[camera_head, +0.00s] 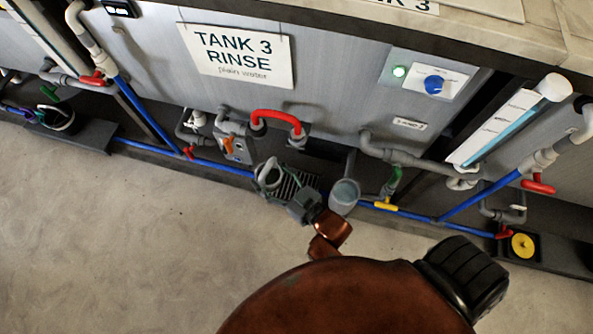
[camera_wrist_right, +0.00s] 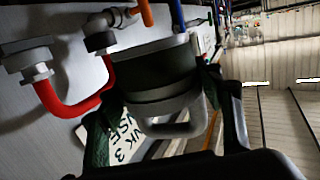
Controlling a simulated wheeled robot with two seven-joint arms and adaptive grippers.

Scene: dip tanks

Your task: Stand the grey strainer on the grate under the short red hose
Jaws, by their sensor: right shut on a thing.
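The grey strainer (camera_head: 268,173) is in my right gripper (camera_head: 285,192), beside the floor grate (camera_head: 308,180) in the head view. The wrist view shows the strainer (camera_wrist_right: 165,95) close up, a dark body with a grey rim and a loop handle, between the fingers of my right gripper (camera_wrist_right: 158,110). The strainer and gripper cover part of the grate; I cannot tell whether the strainer touches it. The short red hose (camera_head: 277,116) arches from the tank front above and behind the strainer. It also shows at left in the wrist view (camera_wrist_right: 68,105). My left gripper is out of view.
A grey cup-like vessel (camera_head: 345,194) stands just right of the grate. A blue pipe (camera_head: 220,167) runs along the tank foot, with a yellow valve handle (camera_head: 385,206) to the right. A grey box with an orange lever (camera_head: 235,143) is at left. The floor in front is clear.

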